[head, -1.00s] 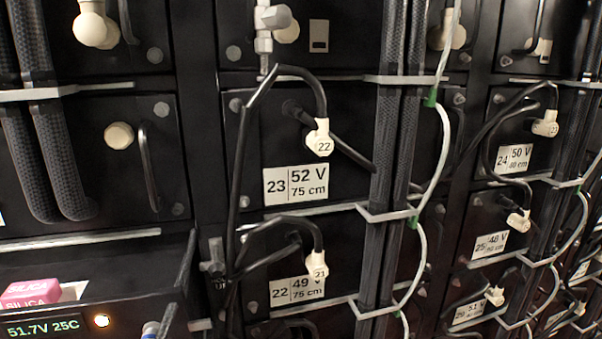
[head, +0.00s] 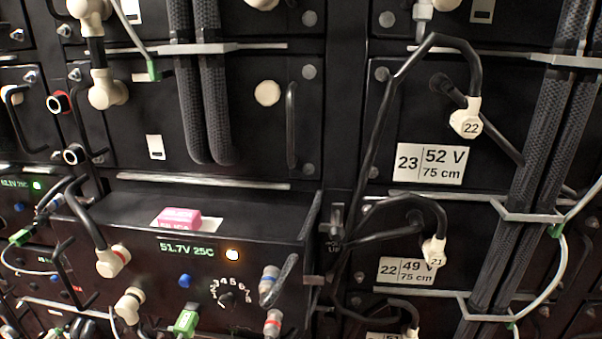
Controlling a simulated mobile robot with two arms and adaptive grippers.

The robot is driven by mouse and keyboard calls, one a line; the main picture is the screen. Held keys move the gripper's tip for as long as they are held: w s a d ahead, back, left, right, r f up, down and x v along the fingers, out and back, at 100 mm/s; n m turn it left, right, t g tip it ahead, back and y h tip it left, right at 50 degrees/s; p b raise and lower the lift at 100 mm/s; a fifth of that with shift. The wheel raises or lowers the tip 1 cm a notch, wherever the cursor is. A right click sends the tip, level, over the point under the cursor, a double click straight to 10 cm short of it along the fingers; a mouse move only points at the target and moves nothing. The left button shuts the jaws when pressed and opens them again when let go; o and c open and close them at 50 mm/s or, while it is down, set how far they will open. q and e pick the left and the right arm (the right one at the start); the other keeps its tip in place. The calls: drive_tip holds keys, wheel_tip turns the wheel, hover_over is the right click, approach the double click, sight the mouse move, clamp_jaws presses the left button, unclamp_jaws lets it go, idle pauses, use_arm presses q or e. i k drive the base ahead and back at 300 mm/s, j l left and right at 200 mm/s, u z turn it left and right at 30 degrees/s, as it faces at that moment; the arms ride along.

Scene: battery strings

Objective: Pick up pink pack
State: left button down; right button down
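The pink pack (head: 181,217) is a small pink block with faint lettering on its front. Neither of my grippers shows in the head view.
Black battery modules with handles fill the view. Black cables with white connectors 22 (head: 466,122) and 21 (head: 434,252) stand out at right. A cable with a white plug (head: 112,262) protrudes at lower left.

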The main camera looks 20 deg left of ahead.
sight(186, 219)
drive_tip(key=u, duration=1.35)
